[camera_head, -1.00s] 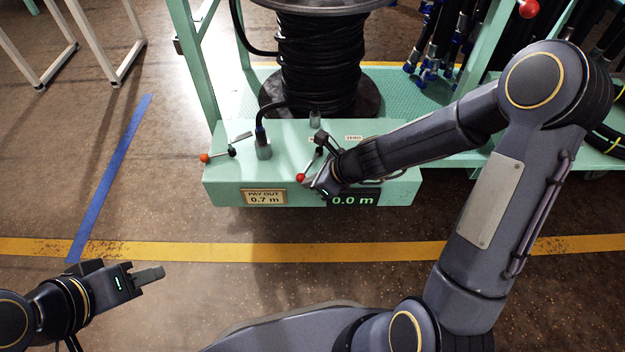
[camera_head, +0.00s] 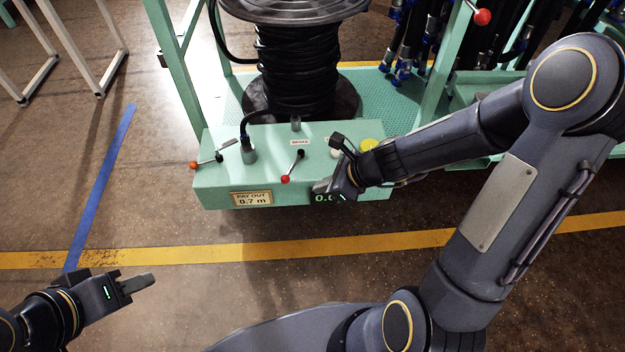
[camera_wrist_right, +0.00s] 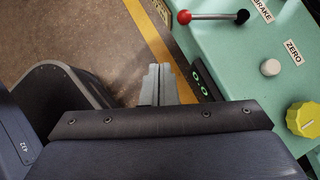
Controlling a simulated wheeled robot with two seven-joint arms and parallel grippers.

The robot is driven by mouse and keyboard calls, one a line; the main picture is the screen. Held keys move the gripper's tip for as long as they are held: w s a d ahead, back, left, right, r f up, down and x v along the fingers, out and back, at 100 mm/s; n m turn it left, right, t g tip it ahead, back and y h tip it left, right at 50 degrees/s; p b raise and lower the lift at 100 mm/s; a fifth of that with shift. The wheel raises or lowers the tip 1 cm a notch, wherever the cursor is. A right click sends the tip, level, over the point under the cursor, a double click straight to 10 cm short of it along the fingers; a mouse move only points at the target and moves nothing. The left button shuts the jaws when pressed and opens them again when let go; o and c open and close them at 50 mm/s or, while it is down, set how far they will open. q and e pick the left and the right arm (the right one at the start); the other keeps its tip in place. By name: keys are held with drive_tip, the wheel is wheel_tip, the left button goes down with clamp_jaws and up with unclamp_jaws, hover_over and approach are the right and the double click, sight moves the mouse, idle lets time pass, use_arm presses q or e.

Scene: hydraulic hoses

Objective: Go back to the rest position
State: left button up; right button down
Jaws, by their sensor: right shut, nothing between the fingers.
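My right gripper (camera_head: 322,186) is at the front right of the green console (camera_head: 225,185), above its front edge by the length display (camera_head: 320,198), which it partly hides. In the right wrist view its grey fingers (camera_wrist_right: 160,84) are together and empty, beside the display reading 0.0. They are apart from the red-tipped brake lever (camera_head: 291,168), the white zero button (camera_wrist_right: 270,67) and the yellow knob (camera_wrist_right: 302,118). My left gripper (camera_head: 140,282) is at the lower left over bare floor. Its fingers look together, with nothing held.
A reel of black hose (camera_head: 298,75) stands behind the console. The payout plate (camera_head: 251,199) reads 0.7 m. Hoses hang at the back right. The floor in front is clear.

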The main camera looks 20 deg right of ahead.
drive_tip(key=shift+s+d+r, duration=0.3)
drive_tip(key=shift+s+r, duration=0.2)
drive_tip(key=shift+r, duration=0.1)
drive_tip(key=s+r+n, duration=0.6)
drive_tip(key=r+n, duration=0.5)
drive_tip(key=n, duration=0.1)
drive_tip(key=s+d+r+n+h, duration=0.2)
drive_tip(key=s+d+r+n, duration=0.1)
drive_tip(key=s+n, duration=0.8)
wheel_tip(320, 180, up, 29)
drive_tip(key=n+p, duration=0.1)
drive_tip(key=p, duration=2.8)
drive_tip(key=shift+d+t+h+p, duration=0.25)
drive_tip(key=shift+t+h+p, duration=0.05)
drive_tip(key=shift+s+f, duration=0.1)
drive_tip(key=shift+f, duration=0.05)
